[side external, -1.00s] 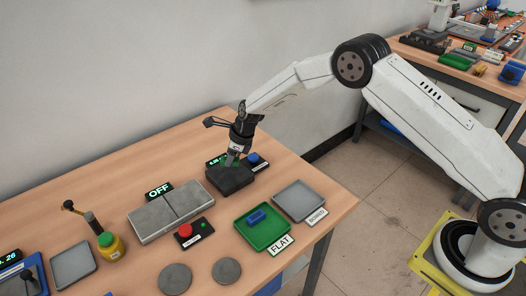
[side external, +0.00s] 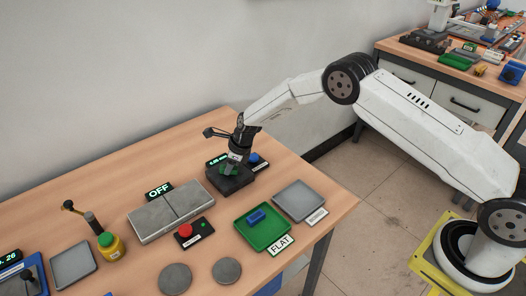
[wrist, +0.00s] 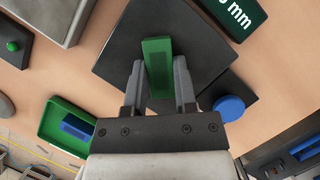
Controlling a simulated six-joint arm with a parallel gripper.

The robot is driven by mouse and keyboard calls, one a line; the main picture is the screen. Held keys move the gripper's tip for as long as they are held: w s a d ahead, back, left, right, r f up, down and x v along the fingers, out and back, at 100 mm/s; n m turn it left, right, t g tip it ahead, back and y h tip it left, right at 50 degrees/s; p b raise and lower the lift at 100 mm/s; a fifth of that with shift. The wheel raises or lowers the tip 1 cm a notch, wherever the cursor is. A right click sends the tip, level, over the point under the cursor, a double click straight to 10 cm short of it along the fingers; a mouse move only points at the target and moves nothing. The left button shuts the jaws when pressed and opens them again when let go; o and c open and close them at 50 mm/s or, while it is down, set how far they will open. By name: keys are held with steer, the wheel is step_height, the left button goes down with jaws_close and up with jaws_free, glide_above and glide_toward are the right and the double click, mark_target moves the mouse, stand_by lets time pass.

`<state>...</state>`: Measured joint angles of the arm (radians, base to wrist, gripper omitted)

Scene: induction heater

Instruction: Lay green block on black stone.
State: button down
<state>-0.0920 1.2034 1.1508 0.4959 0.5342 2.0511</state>
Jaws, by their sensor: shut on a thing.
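The green block (wrist: 157,50) is a bar held between the two fingers of my gripper (wrist: 159,92) in the wrist view. The black stone (side external: 238,183) is a dark square slab near the back of the table, and it fills much of the wrist view behind the block (wrist: 120,60). In the side external view my gripper (side external: 233,166) points down over the stone, with a bit of the green block (side external: 230,170) showing below the fingers. The block is over the stone's top, very close to it; whether it touches I cannot tell.
A display in mm (wrist: 237,14) and a blue button (wrist: 229,107) stand close beside the stone. A green FLAT tray (side external: 262,231) holds a blue block (side external: 256,216). A grey tray (side external: 299,199), grey plates (side external: 166,212) and a red button (side external: 186,230) are nearby.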

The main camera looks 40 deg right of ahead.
steer(key=shift+f, duration=0.1)
steer(key=shift+c, duration=2)
jaws_free()
steer(key=v, duration=1.2)
